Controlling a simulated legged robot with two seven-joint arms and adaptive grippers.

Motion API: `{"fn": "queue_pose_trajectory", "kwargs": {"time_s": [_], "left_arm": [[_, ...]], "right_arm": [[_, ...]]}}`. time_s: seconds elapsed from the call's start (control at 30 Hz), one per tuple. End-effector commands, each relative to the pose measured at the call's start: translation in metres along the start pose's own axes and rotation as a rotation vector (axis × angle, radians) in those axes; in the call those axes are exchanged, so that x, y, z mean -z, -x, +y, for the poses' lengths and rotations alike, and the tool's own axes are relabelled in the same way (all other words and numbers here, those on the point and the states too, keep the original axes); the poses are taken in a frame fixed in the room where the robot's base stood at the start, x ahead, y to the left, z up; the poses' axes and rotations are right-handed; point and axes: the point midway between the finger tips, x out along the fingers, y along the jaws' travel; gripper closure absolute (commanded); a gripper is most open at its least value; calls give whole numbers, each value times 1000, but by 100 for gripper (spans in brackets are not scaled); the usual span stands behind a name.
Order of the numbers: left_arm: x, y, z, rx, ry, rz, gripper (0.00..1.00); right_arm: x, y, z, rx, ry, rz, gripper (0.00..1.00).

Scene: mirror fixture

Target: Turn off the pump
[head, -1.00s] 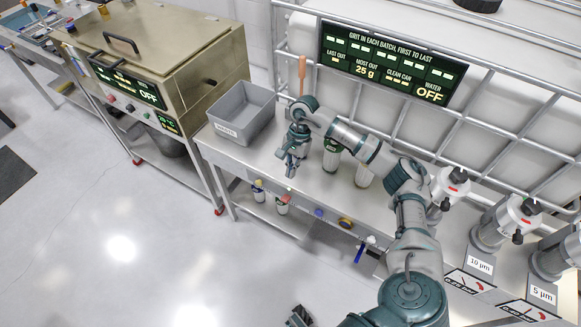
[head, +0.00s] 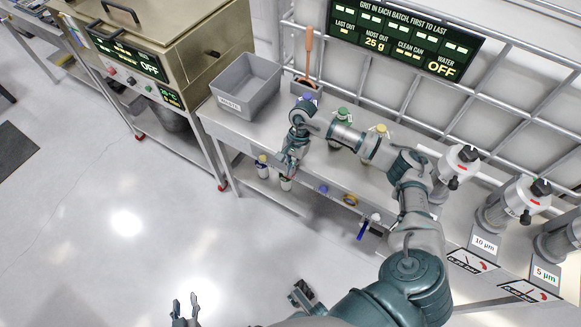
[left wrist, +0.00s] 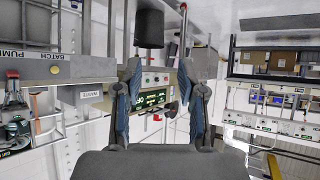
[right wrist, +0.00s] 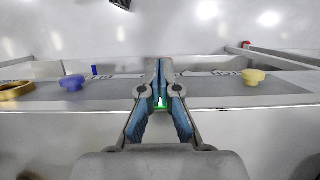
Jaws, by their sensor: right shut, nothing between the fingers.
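My right gripper (head: 288,168) is at the front edge of the steel bench (head: 262,143). In the right wrist view its fingers (right wrist: 160,64) are together at the tips, with nothing held. A green-lit spot (right wrist: 160,103) on the bench's front strip shows through the gap between the fingers; I cannot tell whether they touch it. A label reading BATCH PUMP (left wrist: 62,70) shows upside down in the left wrist view. My left gripper (head: 185,304) is open and empty, low over the floor.
A blue knob (right wrist: 73,83), a yellow knob (right wrist: 253,77) and a brass ring (right wrist: 14,91) line the bench front. A grey bin (head: 246,84) stands on the bench. A sign (head: 404,36) reads WATER OFF. Canisters (head: 455,165) stand right.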

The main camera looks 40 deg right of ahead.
Motion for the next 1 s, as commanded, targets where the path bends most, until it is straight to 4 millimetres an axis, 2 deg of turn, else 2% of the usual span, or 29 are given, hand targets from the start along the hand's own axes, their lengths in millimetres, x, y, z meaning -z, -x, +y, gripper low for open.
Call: {"fn": "queue_pose_trajectory", "kwargs": {"time_s": [0.67, 1.0], "left_arm": [[-12, 4, -2, 6, 1, -72, 60], [-24, 11, -6, 15, 1, -152, 60]], "right_arm": [[-5, -3, 0, 1, 3, 127, 100], [-11, -9, 0, 1, 6, 322, 100]]}}
